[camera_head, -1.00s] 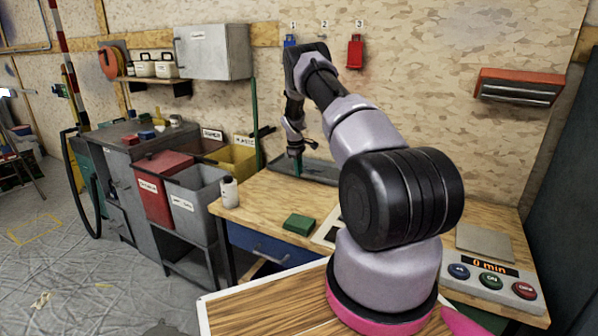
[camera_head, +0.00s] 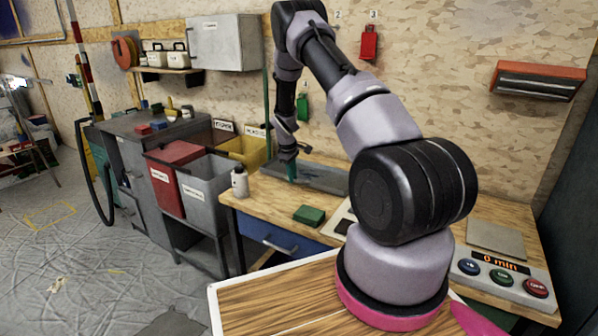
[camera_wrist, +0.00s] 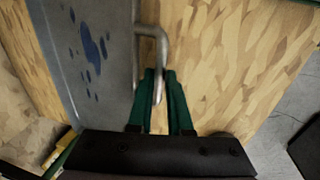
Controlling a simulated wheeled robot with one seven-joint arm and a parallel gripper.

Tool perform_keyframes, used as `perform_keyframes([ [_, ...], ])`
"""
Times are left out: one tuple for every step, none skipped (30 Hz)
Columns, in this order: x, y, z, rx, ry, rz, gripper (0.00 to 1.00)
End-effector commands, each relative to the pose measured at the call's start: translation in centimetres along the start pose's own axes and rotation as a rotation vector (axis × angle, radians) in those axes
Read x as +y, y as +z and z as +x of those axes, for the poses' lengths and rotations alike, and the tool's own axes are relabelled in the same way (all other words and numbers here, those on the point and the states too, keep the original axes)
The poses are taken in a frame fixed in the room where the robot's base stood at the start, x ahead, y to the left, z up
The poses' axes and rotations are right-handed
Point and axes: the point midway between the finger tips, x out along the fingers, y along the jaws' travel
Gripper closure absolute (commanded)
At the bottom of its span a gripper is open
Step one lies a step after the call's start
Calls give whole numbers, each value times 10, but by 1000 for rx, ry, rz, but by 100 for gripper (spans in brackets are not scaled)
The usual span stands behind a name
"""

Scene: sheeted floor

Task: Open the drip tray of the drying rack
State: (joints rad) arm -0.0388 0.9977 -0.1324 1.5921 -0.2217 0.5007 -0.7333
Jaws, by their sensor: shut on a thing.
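The grey metal drip tray (camera_wrist: 88,50), spotted with blue stains, fills the upper left of the wrist view. Its bent metal bar handle (camera_wrist: 163,44) stands along its right edge. My gripper (camera_wrist: 158,73) has its green fingers closed on the near end of this handle. In the head view my gripper (camera_head: 291,174) is low at the back of the wooden workbench, at the tray (camera_head: 328,178). My wrist and fingers hide part of the tray there.
A button panel (camera_head: 502,279) is at the right. Red and grey bins (camera_head: 207,185) stand to the left. Bare bench lies in front of the tray.

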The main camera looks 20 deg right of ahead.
Motion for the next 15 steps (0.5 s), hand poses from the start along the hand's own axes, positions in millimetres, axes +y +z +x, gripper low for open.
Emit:
perform_keyframes([
  [-5,-1,-2,1,1,-2,100],
  [-6,-1,-2,2,1,-1,100],
  [-8,-1,-3,1,1,0,100],
  [-10,-1,-3,1,1,0,100],
  [-10,0,-3,1,1,0,100],
  [-11,0,-3,1,1,1,100],
  [-11,0,-3,1,1,1,100],
  [-11,0,-3,1,1,1,100],
  [-11,0,-3,1,1,1,100],
  [-11,0,-3,1,1,1,100],
  [-11,0,-3,1,1,1,100],
  [-11,0,-3,1,1,1,100],
  [-11,0,-3,1,1,1,100],
  [-11,0,-3,1,1,1,100],
  [-11,0,-3,1,1,1,79],
])
